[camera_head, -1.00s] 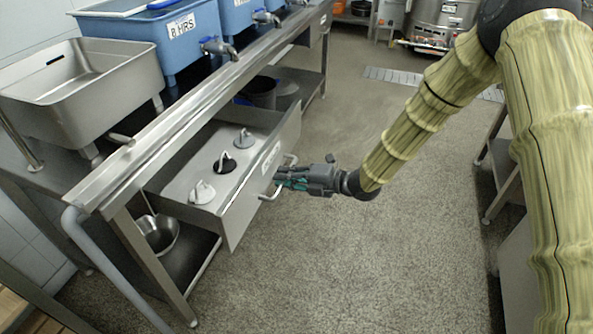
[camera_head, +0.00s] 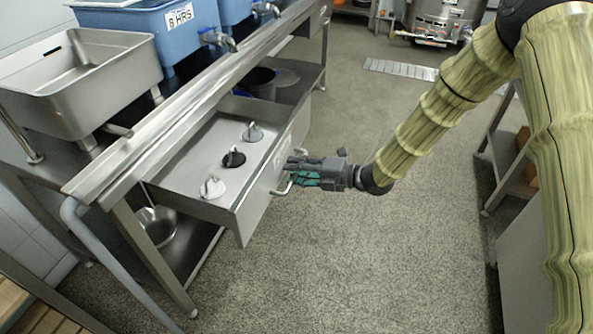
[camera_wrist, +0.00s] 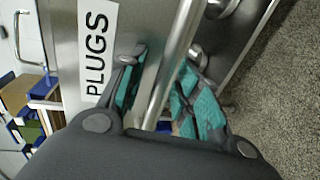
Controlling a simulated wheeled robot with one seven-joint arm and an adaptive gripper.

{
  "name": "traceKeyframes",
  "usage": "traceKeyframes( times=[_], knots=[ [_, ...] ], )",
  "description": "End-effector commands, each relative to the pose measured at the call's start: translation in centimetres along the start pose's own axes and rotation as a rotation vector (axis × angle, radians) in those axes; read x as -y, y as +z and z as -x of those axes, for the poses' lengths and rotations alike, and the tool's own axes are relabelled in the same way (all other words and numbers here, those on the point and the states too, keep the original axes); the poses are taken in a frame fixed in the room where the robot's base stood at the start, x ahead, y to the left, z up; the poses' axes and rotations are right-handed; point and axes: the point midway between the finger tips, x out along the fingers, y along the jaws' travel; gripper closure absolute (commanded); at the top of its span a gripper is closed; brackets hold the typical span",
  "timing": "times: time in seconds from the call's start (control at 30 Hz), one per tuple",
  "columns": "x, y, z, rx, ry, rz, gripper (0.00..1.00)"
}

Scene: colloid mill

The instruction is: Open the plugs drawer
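The plugs drawer (camera_head: 248,212) is a steel drawer under the counter, standing well out with its inside showing. Several plugs lie in it: a white one (camera_head: 212,188), a black one (camera_head: 233,157) and a grey one (camera_head: 252,132). Its front bears a "PLUGS" label (camera_wrist: 97,50) in the wrist view. My gripper (camera_head: 291,178) is at the drawer's front, on the bar handle (camera_head: 282,190). In the wrist view the handle bar (camera_wrist: 175,50) runs between the teal finger pads, which look shut around it; the exact contact is partly hidden.
The steel counter (camera_head: 130,150) carries a steel sink (camera_head: 85,85) and blue tubs with taps (camera_head: 185,42). A metal pot (camera_head: 157,225) stands on the lower shelf. The floor (camera_head: 340,260) right of the drawer is clear; another steel table (camera_head: 503,165) stands further right.

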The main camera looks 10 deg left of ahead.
Motion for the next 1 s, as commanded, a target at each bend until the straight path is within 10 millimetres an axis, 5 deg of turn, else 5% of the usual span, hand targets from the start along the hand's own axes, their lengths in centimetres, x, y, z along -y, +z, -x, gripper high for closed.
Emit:
traceKeyframes(
  times=[0.37, 1.0],
  knots=[
    [0.1, 0.0, 1.0, 0.0, -0.001, 0.0, 0.67],
    [0.1, 0.0, 11.1, 0.001, 0.0, -0.001, 0.67]
  ],
)
